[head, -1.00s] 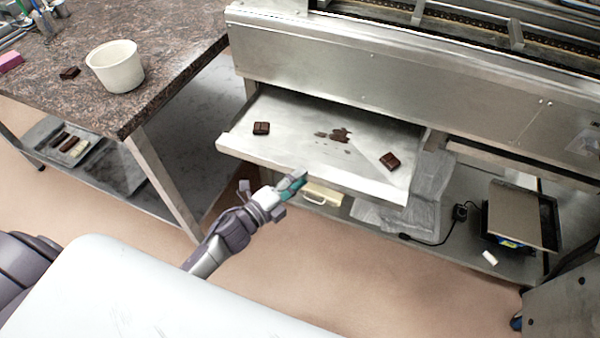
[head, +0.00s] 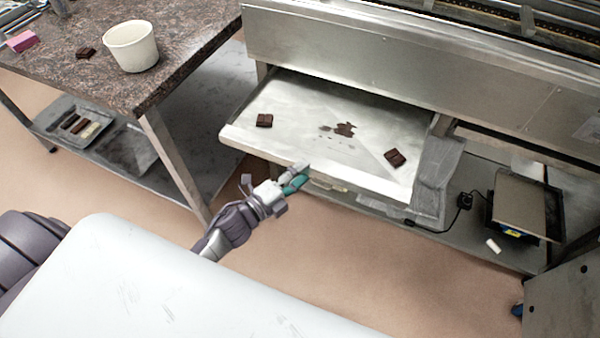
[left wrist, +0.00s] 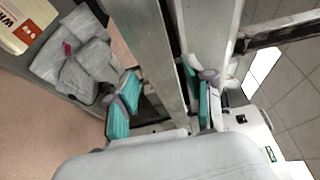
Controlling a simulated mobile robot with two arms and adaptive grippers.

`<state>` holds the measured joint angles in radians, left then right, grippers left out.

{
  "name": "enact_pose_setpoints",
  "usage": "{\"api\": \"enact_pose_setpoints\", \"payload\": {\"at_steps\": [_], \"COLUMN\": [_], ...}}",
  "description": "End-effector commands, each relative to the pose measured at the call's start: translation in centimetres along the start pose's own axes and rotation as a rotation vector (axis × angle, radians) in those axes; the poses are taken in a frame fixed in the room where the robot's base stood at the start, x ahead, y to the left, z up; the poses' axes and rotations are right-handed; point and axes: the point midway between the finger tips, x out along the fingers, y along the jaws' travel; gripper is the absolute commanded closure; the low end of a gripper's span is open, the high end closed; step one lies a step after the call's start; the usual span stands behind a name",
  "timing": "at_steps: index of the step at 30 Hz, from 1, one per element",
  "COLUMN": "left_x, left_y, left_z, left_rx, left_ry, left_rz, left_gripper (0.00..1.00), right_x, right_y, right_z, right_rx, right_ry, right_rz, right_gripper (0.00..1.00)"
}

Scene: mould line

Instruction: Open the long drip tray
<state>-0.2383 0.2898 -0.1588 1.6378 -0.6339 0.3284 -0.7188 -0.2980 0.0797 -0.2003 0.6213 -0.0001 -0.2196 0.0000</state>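The long drip tray (head: 300,105) is a wide, shallow metal tray standing well out from under the machine. Dark brown stains (head: 344,129) mark its middle. One chocolate piece (head: 264,120) lies on its left part and another (head: 395,158) on its right. My left gripper (head: 295,177) is at the middle of the tray's front edge. The exact contact is partly hidden. My right gripper is not in view.
A stone-topped table (head: 185,50) with a white tub (head: 131,46) stands at the left. Below the drip tray, a lower shelf (head: 455,235) holds grey plastic sheeting (head: 436,180) and, farther right, a flat device (head: 520,210) with a cable. The floor before the tray is clear.

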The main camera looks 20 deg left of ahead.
Motion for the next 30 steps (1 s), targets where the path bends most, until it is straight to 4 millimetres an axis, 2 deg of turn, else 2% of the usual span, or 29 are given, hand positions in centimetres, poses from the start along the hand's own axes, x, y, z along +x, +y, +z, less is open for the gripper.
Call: {"api": "enact_pose_setpoints", "payload": {"at_steps": [11,14,24,30], "left_x": [-0.5,-1.8,-8.9,-11.4], "left_y": [0.0,0.1,0.1,0.0], "left_z": [0.0,0.0,0.0,0.0], "left_rx": [0.0,0.0,0.0,-0.001], "left_ry": [0.0,0.0,-0.001,0.0], "left_rz": [0.0,0.002,0.004,0.001], "left_gripper": [0.42,0.42,0.42,0.42], "right_x": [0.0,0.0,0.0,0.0], "right_y": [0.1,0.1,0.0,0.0], "right_z": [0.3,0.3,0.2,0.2], "right_rx": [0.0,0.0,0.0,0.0], "right_ry": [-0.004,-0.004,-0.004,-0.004], "right_rz": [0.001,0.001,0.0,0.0], "right_gripper": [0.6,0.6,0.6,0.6]}}
